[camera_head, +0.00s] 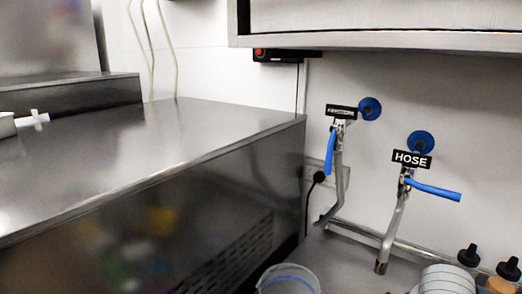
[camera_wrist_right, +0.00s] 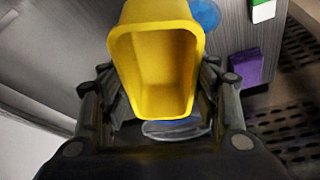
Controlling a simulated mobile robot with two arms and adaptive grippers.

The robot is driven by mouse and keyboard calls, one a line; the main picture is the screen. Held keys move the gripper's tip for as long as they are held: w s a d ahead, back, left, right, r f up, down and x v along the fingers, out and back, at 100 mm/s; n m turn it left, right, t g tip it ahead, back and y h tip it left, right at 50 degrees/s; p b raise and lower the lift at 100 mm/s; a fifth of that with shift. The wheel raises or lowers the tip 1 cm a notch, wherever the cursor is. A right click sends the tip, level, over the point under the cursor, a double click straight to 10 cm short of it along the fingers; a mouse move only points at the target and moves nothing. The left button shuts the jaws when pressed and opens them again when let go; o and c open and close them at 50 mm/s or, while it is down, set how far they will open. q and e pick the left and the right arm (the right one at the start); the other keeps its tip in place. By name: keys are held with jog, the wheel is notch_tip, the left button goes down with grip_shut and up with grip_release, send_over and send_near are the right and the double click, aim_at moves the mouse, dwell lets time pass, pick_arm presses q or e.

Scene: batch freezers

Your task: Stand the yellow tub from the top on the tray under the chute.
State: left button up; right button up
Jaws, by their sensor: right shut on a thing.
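In the right wrist view the yellow tub (camera_wrist_right: 155,70) is between the two fingers of my right gripper (camera_wrist_right: 158,88), which is shut on it. The tub's open mouth faces the camera and it looks empty. My left gripper is in neither view. I cannot make out the tray or the chute with certainty. A metal part with a white handle (camera_head: 33,119) shows at the left edge of the head view.
A steel top (camera_head: 150,140) in the head view is bare. Beyond it are two wall taps with blue levers (camera_head: 432,189), a clear container (camera_head: 288,280) and several bottles (camera_head: 507,271). The wrist view shows a purple block (camera_wrist_right: 245,67) and a perforated dark surface (camera_wrist_right: 290,120).

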jog(key=m, duration=0.1)
jog(key=w+m+h+b, duration=0.1)
jog(key=m+b, duration=0.1)
jog(key=shift+w+a+f+m+t, duration=0.3)
jog(key=shift+a+f+m+t, duration=0.05)
jog(key=shift+m+t, duration=0.05)
jog(key=shift+w+m+h+b, duration=0.3)
jog(key=shift+m+h+b, duration=0.1)
jog(key=shift+m, duration=0.3)
jog(key=shift+a+r+m, duration=0.1)
jog(key=shift+m, duration=0.3)
jog(key=shift+w, duration=0.1)
